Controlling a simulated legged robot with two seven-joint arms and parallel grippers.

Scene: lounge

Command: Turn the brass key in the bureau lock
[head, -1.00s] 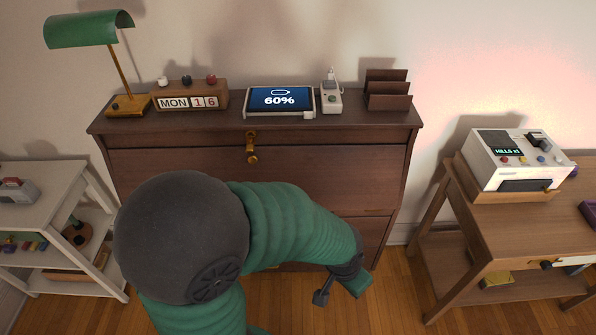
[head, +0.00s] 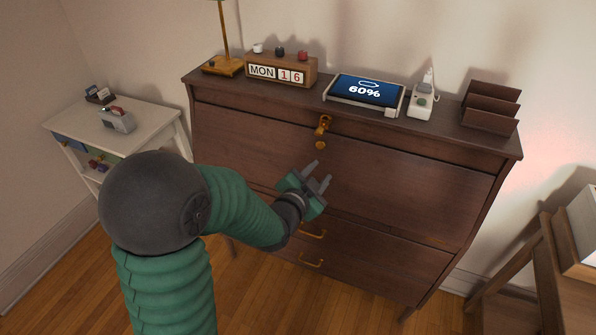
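The brass key (head: 322,124) sits in the lock at the top middle of the dark wooden bureau (head: 420,190), just under its top edge. A round brass part hangs at the key's lower end. My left gripper (head: 320,172) is in front of the bureau's front panel, a little below the key in the picture. Its two grey fingers point up toward the key and stand apart with nothing between them. The gripper is apart from the key. My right gripper is not in view.
On the bureau top stand a lamp (head: 225,45), a calendar block (head: 283,70), a tablet reading 60% (head: 365,91), a small white device (head: 422,100) and a wooden letter rack (head: 490,107). A white side table (head: 150,115) stands left, a wooden table (head: 570,300) right.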

